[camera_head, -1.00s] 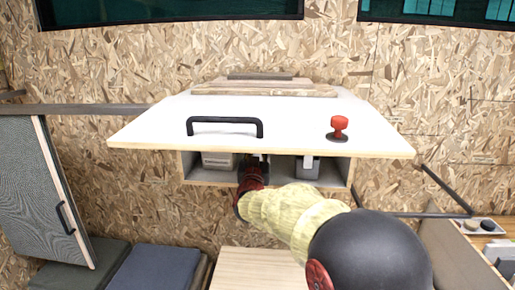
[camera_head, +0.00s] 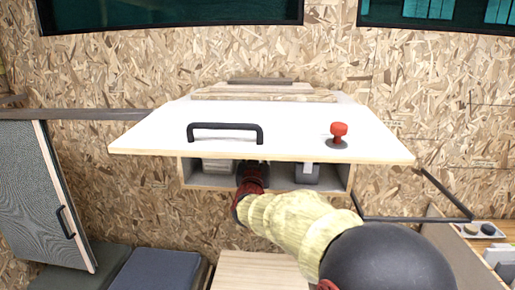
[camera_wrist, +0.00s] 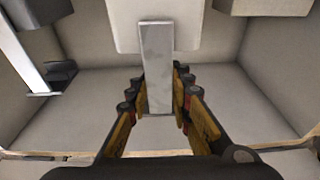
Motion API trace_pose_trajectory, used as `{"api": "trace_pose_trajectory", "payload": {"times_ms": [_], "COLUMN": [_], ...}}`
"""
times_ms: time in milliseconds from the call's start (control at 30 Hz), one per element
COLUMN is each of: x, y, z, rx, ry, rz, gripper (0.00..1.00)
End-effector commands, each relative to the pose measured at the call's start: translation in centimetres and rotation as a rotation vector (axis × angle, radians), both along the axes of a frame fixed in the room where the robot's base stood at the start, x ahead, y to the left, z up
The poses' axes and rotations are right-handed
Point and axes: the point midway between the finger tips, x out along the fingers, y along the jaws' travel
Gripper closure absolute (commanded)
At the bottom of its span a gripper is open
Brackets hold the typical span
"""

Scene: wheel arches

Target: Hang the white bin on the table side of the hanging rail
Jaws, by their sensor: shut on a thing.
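My gripper (camera_head: 253,172) reaches into the open wall cabinet (camera_head: 345,176), under its raised white flap. In the wrist view, its fingers (camera_wrist: 157,103) are closed on a flat grey strip. The strip runs up onto a pale, rounded white body, which looks like the white bin (camera_wrist: 125,32); most of it is cut off by the top edge. In the head view, my gripper and the flap hide the held thing. A dark bar, probably the hanging rail (camera_head: 412,218), runs at the right, beside the table (camera_head: 470,238).
The flap (camera_head: 290,128) overhangs my forearm and carries a black handle (camera_head: 225,127) and a red knob (camera_head: 339,130). Pale and grey items (camera_head: 307,174) stand in the cabinet on both sides of my gripper. A grey door (camera_head: 40,190) hangs at the left. Dark cushions (camera_head: 158,272) lie below.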

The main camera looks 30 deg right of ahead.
Motion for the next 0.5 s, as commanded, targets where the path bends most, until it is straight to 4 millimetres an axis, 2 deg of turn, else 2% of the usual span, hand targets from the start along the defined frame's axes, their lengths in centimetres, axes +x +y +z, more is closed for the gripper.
{"api": "trace_pose_trajectory", "payload": {"times_ms": [500], "x": [-4.0], "y": [2.6], "z": [0.0], "rx": [0.001], "ry": [-0.002], "rz": [0.000], "gripper": [1.00]}}
